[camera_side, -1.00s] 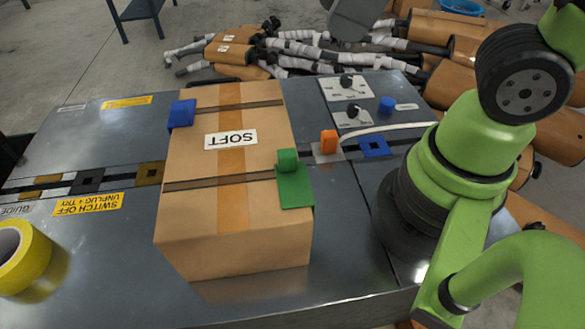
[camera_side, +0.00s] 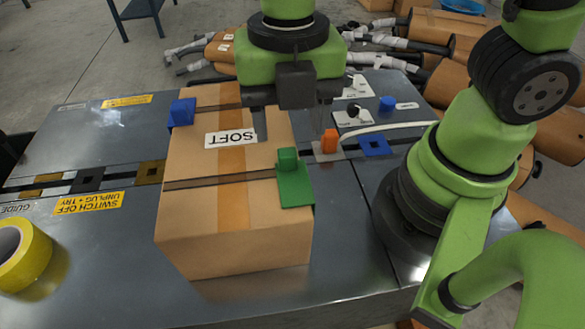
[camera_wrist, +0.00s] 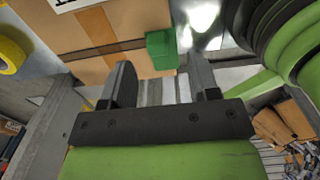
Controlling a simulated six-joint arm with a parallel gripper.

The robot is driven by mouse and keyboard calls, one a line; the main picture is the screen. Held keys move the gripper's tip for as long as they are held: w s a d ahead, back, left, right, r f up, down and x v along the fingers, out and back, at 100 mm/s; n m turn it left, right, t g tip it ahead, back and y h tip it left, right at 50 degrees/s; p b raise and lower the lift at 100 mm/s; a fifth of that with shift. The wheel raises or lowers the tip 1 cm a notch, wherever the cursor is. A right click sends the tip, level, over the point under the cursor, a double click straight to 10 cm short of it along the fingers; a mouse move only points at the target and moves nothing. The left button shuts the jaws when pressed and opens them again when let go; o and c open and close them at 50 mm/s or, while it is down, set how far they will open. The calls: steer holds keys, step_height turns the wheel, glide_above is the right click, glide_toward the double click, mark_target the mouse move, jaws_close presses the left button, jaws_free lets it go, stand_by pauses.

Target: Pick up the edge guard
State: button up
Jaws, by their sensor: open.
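Two pieces on the cardboard box could be the edge guard, and I cannot tell which is meant. A green piece with a raised block (camera_side: 294,180) sits over the box's right edge. A blue piece (camera_side: 182,112) sits at the box's far left edge. The cardboard box (camera_side: 205,240) has a tape strip, dark straps and a SOFT label. My gripper (camera_side: 294,125) is open and empty above the box's right side, beyond the green piece in the side view. In the wrist view, the green piece (camera_wrist: 162,50) shows ahead of the gap between my fingers (camera_wrist: 162,82).
An orange block (camera_side: 330,141) and a blue square (camera_side: 374,146) lie right of the box. White control panels (camera_side: 352,118) and a blue knob (camera_side: 387,104) are behind. Yellow tape (camera_side: 25,255) lies at left.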

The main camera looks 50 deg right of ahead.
mark_target(287, 148)
steer(key=f, duration=0.5)
steer(key=shift+w+f, duration=0.1)
steer(key=shift+w, duration=0.1)
steer(key=c, duration=1)
